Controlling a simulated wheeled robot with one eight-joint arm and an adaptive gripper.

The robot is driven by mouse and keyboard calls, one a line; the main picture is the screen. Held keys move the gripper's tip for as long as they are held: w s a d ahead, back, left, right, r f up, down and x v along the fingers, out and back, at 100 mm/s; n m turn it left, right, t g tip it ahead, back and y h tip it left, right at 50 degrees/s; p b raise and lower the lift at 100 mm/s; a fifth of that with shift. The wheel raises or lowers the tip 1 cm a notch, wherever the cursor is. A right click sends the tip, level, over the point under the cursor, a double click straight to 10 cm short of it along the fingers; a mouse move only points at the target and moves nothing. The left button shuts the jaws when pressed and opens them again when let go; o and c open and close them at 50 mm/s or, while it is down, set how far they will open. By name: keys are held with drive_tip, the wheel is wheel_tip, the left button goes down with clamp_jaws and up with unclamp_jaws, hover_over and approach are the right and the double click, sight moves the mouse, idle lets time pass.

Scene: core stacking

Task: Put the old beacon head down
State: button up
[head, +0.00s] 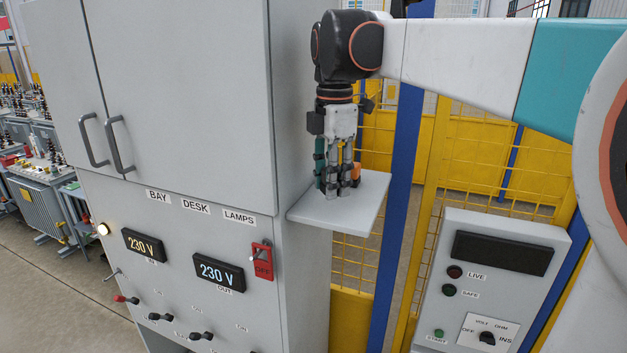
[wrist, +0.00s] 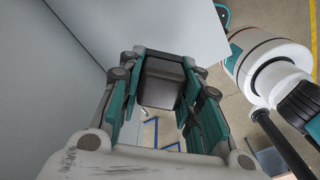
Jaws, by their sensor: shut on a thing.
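My gripper (head: 338,188) points down over the small grey shelf (head: 362,212) on the side of the cabinet. It is shut on the old beacon head, which the fingers mostly cover. A small orange part (head: 355,173) shows just right of the fingers, close above the shelf; I cannot tell if it touches. In the wrist view, a dark block (wrist: 163,82) shows between the teal fingers of my gripper (wrist: 160,100), with the pale shelf (wrist: 185,30) behind it. I cannot tell if that block is part of the beacon head.
The grey cabinet (head: 190,80) stands close left of my gripper, with two 230 V displays and a red OFF tag (head: 262,262). A yellow mesh fence (head: 470,150) with blue posts is behind. A grey test box (head: 490,280) stands at the lower right. The shelf's right part looks bare.

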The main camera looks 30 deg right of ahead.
sight(332, 211)
drive_tip(key=shift+s+a+f, duration=0.1)
drive_tip(key=shift+s+f, duration=0.05)
drive_tip(key=shift+f, duration=0.75)
drive_tip(key=shift+s+f, duration=0.1)
drive_tip(key=shift+f, duration=0.8)
drive_tip(key=shift+f, duration=0.15)
drive_tip(key=o, duration=1)
drive_tip(key=shift+o, duration=0.2)
wheel_tip(332, 211, up, 12)
drive_tip(key=shift+r+b, duration=0.2)
drive_tip(key=shift+b, duration=0.35)
